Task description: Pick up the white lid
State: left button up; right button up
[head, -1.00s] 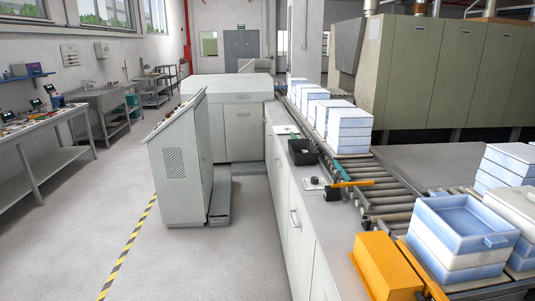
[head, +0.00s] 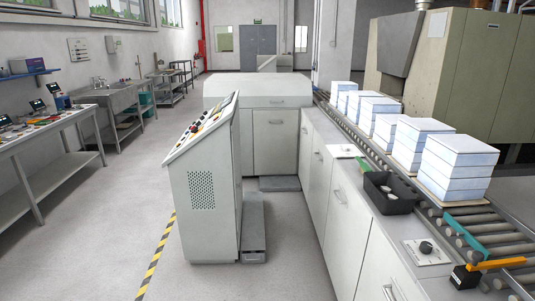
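No separate white lid can be made out in the head view. Several stacks of pale blue and white boxes stand in a row on the roller conveyor (head: 490,232) at the right. The nearest stack (head: 455,168) has a flat white top, and the stack behind it (head: 412,143) looks alike. Whether these tops are loose lids, I cannot tell. Neither of my grippers is in view.
Open floor lies further left.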

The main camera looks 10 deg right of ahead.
aim_at(343, 150)
jog(key=i+z, duration=0.1)
jog(key=i, duration=1.75)
